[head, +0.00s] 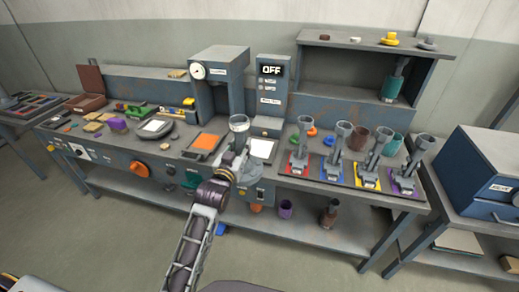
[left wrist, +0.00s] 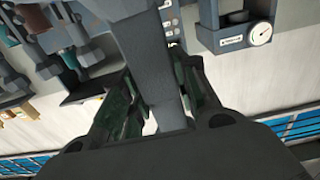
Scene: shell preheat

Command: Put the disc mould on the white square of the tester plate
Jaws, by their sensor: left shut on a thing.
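My left gripper (head: 232,158) is shut on a grey tool with a wide cup-like top (head: 239,123), which stands up above the fingers over the front of the bench. I take it for the disc mould, but its lower end is hidden by the gripper. In the left wrist view its grey shaft (left wrist: 145,60) runs between the fingers. A white square (head: 262,148) lies just right of the gripper, below the OFF display; it looks like the tester plate's square. The gripper partly covers its left side. I cannot tell whether the tool touches anything. My right gripper is not in view.
An orange square plate (head: 207,142) lies left of the gripper. Behind are a gauge press (head: 218,75) and the OFF display box (head: 271,85). Several similar tools stand on coloured mats to the right.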

